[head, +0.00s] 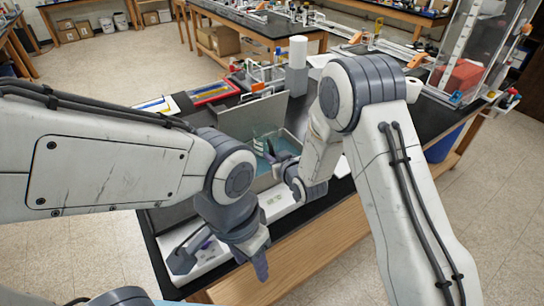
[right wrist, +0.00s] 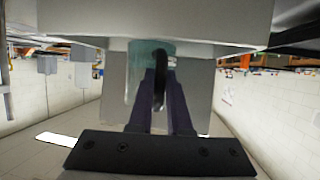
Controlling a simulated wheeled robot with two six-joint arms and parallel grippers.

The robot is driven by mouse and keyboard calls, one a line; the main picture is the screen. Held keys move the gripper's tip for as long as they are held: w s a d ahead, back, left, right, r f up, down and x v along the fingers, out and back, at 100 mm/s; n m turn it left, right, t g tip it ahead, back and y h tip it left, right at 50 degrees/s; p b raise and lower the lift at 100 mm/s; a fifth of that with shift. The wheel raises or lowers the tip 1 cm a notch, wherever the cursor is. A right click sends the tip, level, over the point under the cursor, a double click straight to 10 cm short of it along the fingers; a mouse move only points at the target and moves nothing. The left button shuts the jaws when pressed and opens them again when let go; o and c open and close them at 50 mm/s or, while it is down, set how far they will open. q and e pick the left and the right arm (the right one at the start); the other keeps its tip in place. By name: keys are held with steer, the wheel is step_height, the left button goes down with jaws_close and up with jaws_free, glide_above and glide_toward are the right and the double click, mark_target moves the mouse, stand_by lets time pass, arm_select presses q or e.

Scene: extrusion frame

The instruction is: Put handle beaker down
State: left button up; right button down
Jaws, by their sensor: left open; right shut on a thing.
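The handle beaker (head: 261,146) is clear with a bluish tint and white marks, near the middle of the head view, in front of an upright grey panel. My right gripper (head: 279,158) is shut on its handle. In the right wrist view the dark handle (right wrist: 160,82) lies between the two fingers of my right gripper (right wrist: 160,105), and the teal beaker wall (right wrist: 134,70) stands beyond them. I cannot tell whether the beaker's base touches anything. My left gripper (head: 220,261) is open and empty, low over the front left of the bench.
The grey panel (head: 240,117) stands close behind the beaker. A white cylinder (head: 298,54) and a red-edged tray (head: 214,91) are farther back. A white device (head: 272,207) lies along the front of the black bench (head: 163,217). A clear case (head: 468,50) stands at the right.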

steer(key=shift+f+b, duration=0.25)
steer(key=shift+b, duration=0.05)
steer(key=c, duration=0.8)
jaws_free()
steer(key=shift+c, duration=0.2)
steer(key=shift+r, duration=0.1)
steer(key=shift+r+p, duration=0.25)
steer(key=shift+p, duration=0.2)
steer(key=shift+r+p, duration=0.4)
steer(key=shift+p, duration=0.05)
steer(key=s+d+r+g+h, duration=0.1)
steer(key=s+d+r+g, duration=0.1)
steer(key=s, duration=1)
steer(key=s+d+r+n+g+h+b, duration=0.1)
steer(key=s+g, duration=0.5)
steer(key=s, duration=0.7)
steer(key=s+d+r+g+h, duration=0.3)
steer(key=s+r, duration=0.4)
steer(key=s, duration=0.6)
steer(key=shift+s+d+n+g, duration=0.15)
steer(key=shift+d+n+g, duration=0.25)
steer(key=shift+d+g, duration=0.3)
